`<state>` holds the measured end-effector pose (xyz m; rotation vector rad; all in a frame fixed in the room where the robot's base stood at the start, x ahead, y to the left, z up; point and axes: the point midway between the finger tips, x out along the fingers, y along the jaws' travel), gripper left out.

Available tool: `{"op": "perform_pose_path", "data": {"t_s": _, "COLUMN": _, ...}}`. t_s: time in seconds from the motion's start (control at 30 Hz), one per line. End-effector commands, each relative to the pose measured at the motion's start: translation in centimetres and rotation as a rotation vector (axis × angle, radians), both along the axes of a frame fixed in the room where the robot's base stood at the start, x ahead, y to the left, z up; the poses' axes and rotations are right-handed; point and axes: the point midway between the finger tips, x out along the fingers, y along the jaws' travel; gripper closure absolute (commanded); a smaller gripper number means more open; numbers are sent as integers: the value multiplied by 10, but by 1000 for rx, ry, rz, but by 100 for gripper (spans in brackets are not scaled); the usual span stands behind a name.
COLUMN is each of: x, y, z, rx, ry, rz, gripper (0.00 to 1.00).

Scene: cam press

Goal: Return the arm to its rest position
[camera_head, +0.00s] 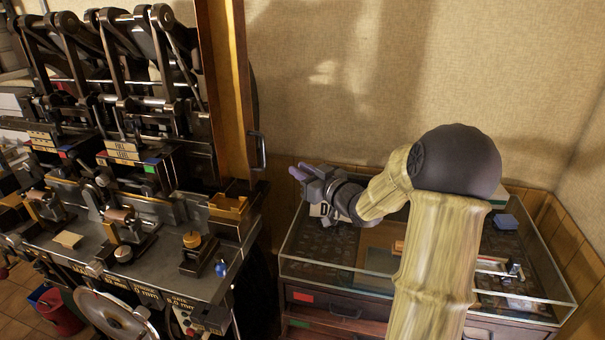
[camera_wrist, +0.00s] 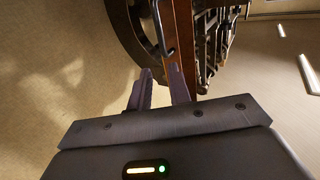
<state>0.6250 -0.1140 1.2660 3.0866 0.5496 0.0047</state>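My arm, clad in pale wood-like sleeves with a dark round joint, reaches from the lower right of the head view toward the left. My gripper (camera_head: 303,171) is at its end, above the left back corner of a glass-topped display case (camera_head: 421,280). In the wrist view my gripper (camera_wrist: 161,72) shows two purplish fingers with a gap between them. Nothing is visible between the fingers, so it is open and empty. The wrist view looks past the fingers at a wooden post (camera_wrist: 185,50) and a dark curved part.
A dark press machine (camera_head: 150,140) with levers and a workbench fills the left. A wooden post (camera_head: 238,90) with a metal handle (camera_head: 259,150) stands left of my gripper. A red bucket (camera_head: 60,312) is on the floor. The wall behind is bare.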

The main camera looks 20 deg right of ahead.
Motion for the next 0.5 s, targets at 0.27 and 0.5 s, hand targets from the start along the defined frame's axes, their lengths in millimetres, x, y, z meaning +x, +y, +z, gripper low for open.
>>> {"op": "perform_pose_path", "data": {"t_s": 0.27, "x": 0, "y": 0, "z": 0, "rx": 0, "ry": 0, "rz": 0, "gripper": 80}}
{"op": "perform_pose_path", "data": {"t_s": 0.5, "x": -1, "y": 11, "z": -13, "rx": -34, "ry": 81, "rz": -39, "gripper": 80}}
